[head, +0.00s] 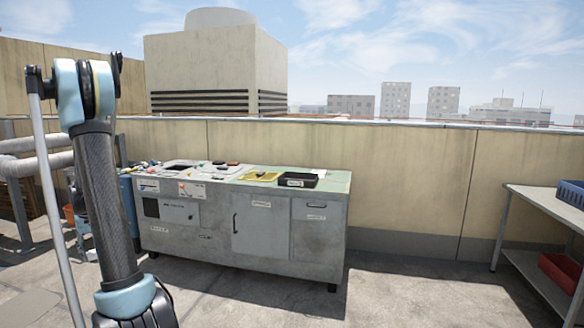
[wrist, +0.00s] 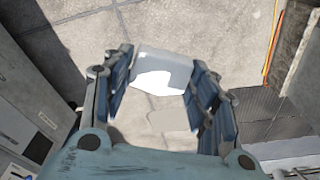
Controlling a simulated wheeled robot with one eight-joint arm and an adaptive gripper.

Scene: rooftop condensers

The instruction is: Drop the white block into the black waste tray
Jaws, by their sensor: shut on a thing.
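In the wrist view my gripper (wrist: 163,88) is shut on the white block (wrist: 162,72), which shows pale grey with a bright white patch between the blue-padded fingers. The floor lies below the block. The black waste tray (head: 297,181) sits on the right part of the grey cabinet's top (head: 336,183) in the head view. Its inside is too small to make out. The tray does not show in the wrist view, and my gripper and the block do not show in the head view.
A yellow tray (head: 260,176) stands left of the black tray, with a small dark thing in it. Small items and panels crowd the cabinet's left top. A side table (head: 546,202) with blue (head: 571,194) and red bins (head: 562,272) stands right. Floor between is clear.

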